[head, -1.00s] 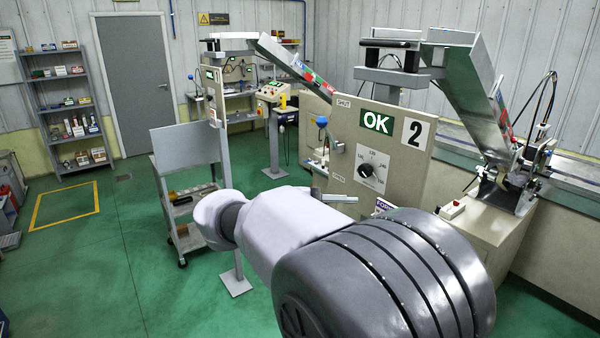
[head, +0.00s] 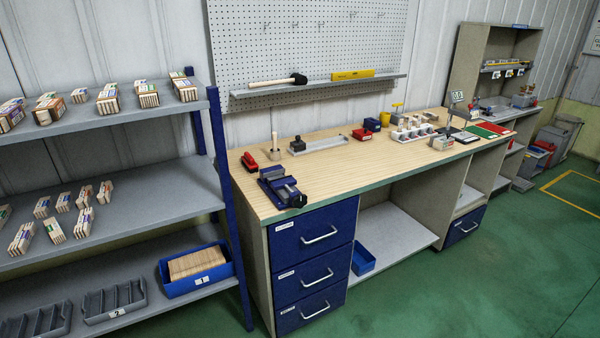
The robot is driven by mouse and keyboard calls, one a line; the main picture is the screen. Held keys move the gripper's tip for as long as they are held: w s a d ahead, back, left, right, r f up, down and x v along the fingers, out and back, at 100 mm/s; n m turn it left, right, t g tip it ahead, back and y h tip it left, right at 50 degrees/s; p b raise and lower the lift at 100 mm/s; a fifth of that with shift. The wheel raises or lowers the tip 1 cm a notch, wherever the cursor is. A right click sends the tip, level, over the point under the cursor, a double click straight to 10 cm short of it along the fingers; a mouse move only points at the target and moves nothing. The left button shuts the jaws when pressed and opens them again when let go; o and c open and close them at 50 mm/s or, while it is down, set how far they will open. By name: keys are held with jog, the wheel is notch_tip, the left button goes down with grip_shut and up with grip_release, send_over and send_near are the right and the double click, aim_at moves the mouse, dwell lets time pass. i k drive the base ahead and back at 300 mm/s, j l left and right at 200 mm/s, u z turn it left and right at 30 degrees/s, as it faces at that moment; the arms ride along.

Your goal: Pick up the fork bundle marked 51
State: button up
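Several wrapped bundles of wooden pieces stand on the grey shelving at the left. Larger ones, such as this bundle (head: 108,99), are on the top shelf (head: 90,122). Smaller ones, such as this bundle (head: 84,222), are on the middle shelf (head: 150,208). They carry coloured bands, but the marks are too small to read, so I cannot tell which bundle is 51, or whether it is here. My gripper is not in view.
A blue bin (head: 232,268) of wooden pieces and grey divided trays (head: 114,300) are on the bottom shelf. The wooden workbench (head: 330,165) holds a blue vise (head: 282,187) and small items. Green floor (head: 450,280) is clear in front.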

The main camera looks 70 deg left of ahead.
aim_at(86, 216)
jog(key=u, duration=3.8)
jog(key=i+l+u, duration=0.15)
jog(key=i, duration=0.4)
jog(key=i+l+u, duration=0.15)
jog(key=i, duration=0.4)
jog(key=i+l+u, duration=0.15)
jog(key=i, duration=0.35)
jog(key=i+l+u, duration=0.15)
jog(key=i+l, duration=0.15)
jog(key=i, duration=0.2)
jog(key=i+l+u, duration=0.15)
jog(key=i+l, duration=0.15)
jog(key=i, duration=0.2)
